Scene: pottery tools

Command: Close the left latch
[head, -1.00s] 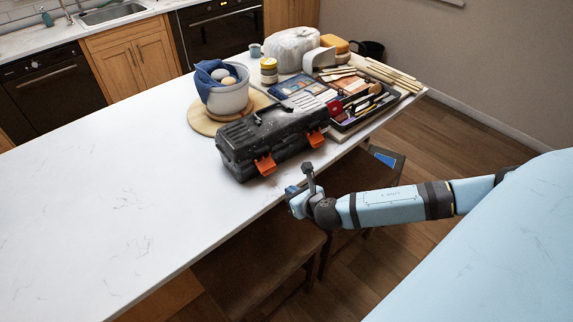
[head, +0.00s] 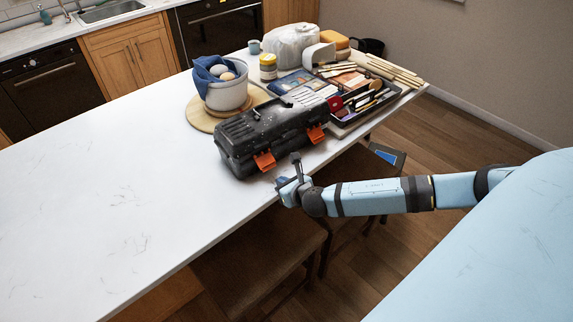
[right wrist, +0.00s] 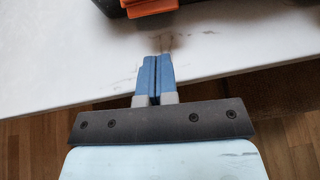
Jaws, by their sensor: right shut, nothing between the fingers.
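A black toolbox (head: 262,128) with a dark lid stands near the table's front edge in the head view. It has an orange left latch (head: 264,161) and an orange right latch (head: 316,134) on its front side. The left latch juts out from the front; its exact angle is hard to tell. My right gripper (head: 281,182) is in front of and below the left latch, apart from it. In the right wrist view its blue fingers (right wrist: 157,60) are shut and empty, pointing toward an orange latch (right wrist: 150,8) cut off at the top edge. My left gripper is not in view.
The white table (head: 100,200) is clear on the left. Behind the box, a bowl (head: 226,95) with a blue cloth stands on a round wooden board (head: 199,117). Pottery tools in a black tray (head: 352,122) lie to the right. Stools stand below the front edge.

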